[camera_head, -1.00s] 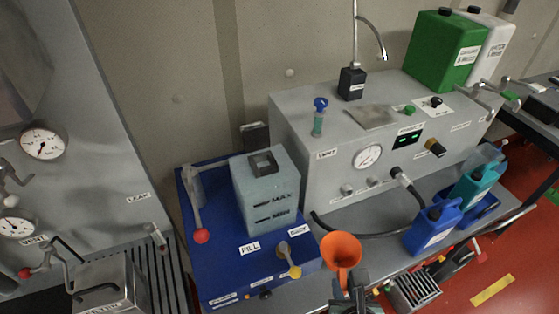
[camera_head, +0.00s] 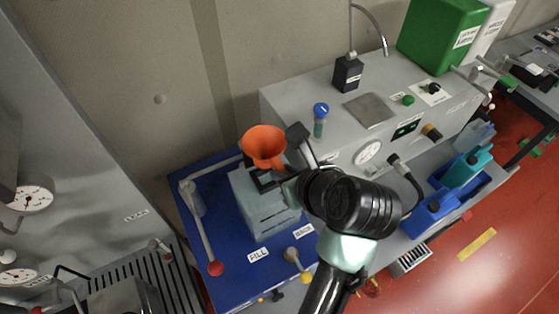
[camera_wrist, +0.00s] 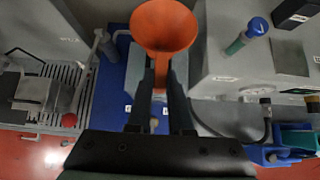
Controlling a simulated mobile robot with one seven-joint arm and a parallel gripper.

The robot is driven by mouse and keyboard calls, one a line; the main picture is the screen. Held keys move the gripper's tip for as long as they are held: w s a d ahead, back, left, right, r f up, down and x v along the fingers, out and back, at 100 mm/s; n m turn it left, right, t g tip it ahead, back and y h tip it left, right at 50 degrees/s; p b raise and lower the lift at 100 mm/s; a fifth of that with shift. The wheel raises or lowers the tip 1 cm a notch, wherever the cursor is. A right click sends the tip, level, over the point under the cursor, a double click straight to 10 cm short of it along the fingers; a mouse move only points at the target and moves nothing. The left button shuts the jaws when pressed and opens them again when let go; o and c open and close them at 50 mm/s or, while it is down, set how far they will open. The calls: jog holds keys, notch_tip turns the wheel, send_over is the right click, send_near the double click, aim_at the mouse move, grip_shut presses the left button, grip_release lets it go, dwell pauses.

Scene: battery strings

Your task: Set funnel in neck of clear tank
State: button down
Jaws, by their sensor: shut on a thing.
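The orange funnel (camera_head: 265,143) is upright, wide mouth up, over the top of the clear tank (camera_head: 265,213). The tank is a pale, boxy vessel standing on the blue base. My gripper (camera_head: 272,180) is shut on the funnel's lower part, just above or at the tank's dark-rimmed neck. In the wrist view, the funnel (camera_wrist: 165,27) stands between my fingertips (camera_wrist: 161,75), with its stem held between them. The tank (camera_wrist: 134,68) shows partly behind the fingers. The stem's lower end is hidden, so I cannot tell whether it is inside the neck.
A grey cabinet (camera_head: 340,111) with a gauge and a blue-capped vial (camera_head: 320,118) stands to the right. A lever with a red knob (camera_head: 215,268) is at the tank's left.

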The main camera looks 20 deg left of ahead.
jog(key=shift+w+a+f, duration=0.1)
jog(key=shift+w+a, duration=0.05)
jog(key=shift+a, duration=0.1)
jog(key=shift+d+f, duration=0.2)
jog(key=shift+f, duration=0.4)
notch_tip(320, 180, down, 2)
jog(key=shift+a+f+b, duration=0.1)
jog(key=shift+a+b, duration=0.05)
jog(key=shift+b, duration=0.35)
jog(key=shift+f, duration=0.55)
jog(key=shift+p, duration=0.5)
jog(key=shift+f+b, duration=0.3)
jog(key=shift+f, duration=0.8)
dwell(0.4)
jog(key=c, duration=0.7)
grip_release()
jog(key=shift+c, duration=0.2)
